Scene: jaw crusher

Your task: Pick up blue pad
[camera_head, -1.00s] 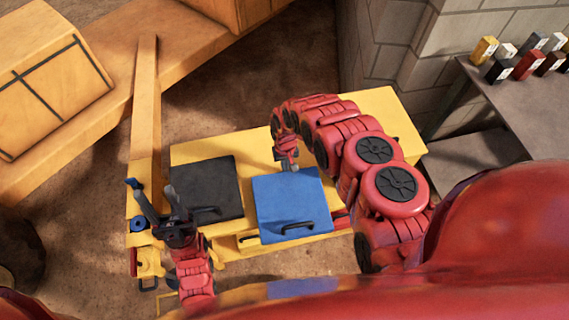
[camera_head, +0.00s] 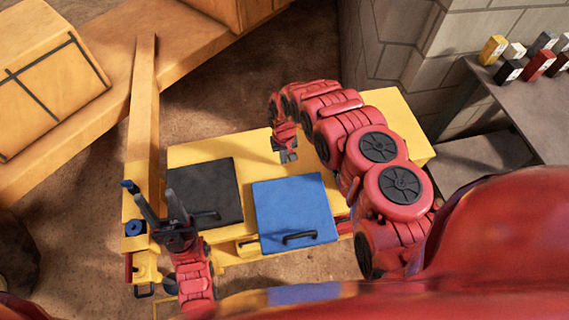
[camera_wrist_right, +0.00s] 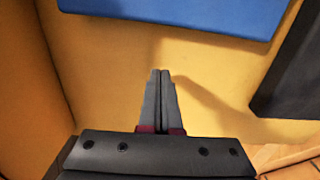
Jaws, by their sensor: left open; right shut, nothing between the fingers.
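The blue pad (camera_head: 285,208) is a flat square panel with a black handle (camera_head: 300,237) near its front edge. It lies on the yellow machine, to the right of a black pad. My right gripper (camera_head: 288,157) is just beyond the pad's back edge, apart from it. In the right wrist view its two fingers (camera_wrist_right: 161,82) are together and empty over a yellow surface, and the blue pad (camera_wrist_right: 215,12) shows at the top edge, its handle out of sight. My left gripper (camera_head: 150,195) is open and empty, left of the black pad.
The black pad (camera_head: 200,185) has its own handle (camera_head: 208,214). The yellow machine (camera_head: 395,115) has bare top surface behind the pads. A yellow beam (camera_head: 142,105) stands at left. A grey table (camera_head: 530,105) with several small coloured blocks is at right.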

